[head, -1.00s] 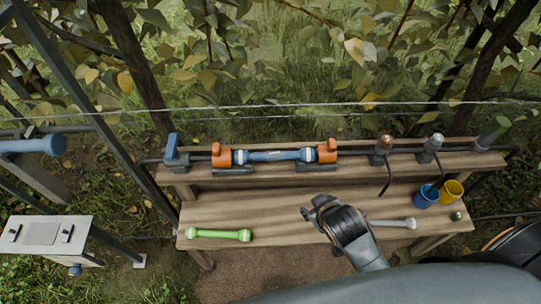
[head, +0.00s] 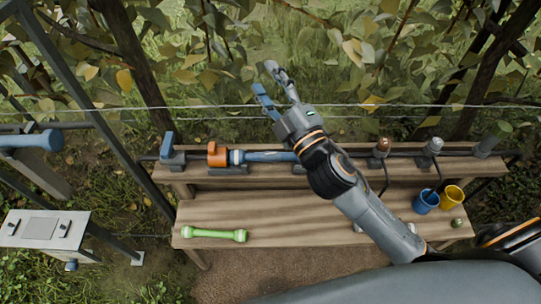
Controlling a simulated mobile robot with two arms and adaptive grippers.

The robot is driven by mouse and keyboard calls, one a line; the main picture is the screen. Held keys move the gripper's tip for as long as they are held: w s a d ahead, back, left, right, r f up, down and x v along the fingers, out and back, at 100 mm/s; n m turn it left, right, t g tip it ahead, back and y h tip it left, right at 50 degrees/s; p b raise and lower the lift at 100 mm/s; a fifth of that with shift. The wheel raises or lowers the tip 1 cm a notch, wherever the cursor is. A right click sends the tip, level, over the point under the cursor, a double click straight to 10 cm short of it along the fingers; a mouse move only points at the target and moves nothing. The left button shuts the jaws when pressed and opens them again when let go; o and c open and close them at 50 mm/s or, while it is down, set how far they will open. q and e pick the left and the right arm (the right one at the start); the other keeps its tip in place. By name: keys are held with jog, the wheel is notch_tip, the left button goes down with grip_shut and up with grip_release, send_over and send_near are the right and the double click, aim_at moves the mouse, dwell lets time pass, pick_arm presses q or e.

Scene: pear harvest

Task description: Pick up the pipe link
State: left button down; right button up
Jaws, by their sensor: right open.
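A green pipe link (head: 214,234) with thicker ends lies on the lower shelf at left. A blue pipe link (head: 268,156) sits in line on the upper shelf beside an orange clamp (head: 218,155); its right end is hidden behind my right arm. A grey link on the lower shelf is mostly hidden under that arm, with one end (head: 357,227) showing. My right gripper (head: 268,78) is open and empty, raised above and behind the upper shelf, with its fingers pointing to the back left. My left gripper is not in view.
A blue cup (head: 426,202) and a yellow cup (head: 452,196) stand at the right of the lower shelf (head: 290,215). Fittings stand along the upper shelf. A wire (head: 180,107) and foliage lie behind. A grey box (head: 45,237) stands at left. The lower shelf's middle is clear.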

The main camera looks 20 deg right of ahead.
jog(key=s+a+r+n+g+y, duration=0.3)
jog(key=a+n+g+y, duration=0.3)
jog(key=n, duration=0.5)
jog(key=s+a+r+n+g+y, duration=0.35)
jog(key=a+n+y, duration=0.4)
jog(key=n, duration=0.35)
jog(key=n+g+h, duration=0.8)
jog(key=n+h, duration=0.5)
jog(key=h, duration=0.2)
send_near(266, 155)
jog(key=shift+t, duration=0.25)
jog(key=p+x, duration=0.1)
jog(key=x, duration=0.8)
jog(key=shift+s+a+f, duration=0.1)
jog(key=shift+a+f, duration=0.05)
jog(key=shift+f, duration=0.15)
jog(key=shift+f+b, duration=0.25)
jog(key=shift+b, duration=0.2)
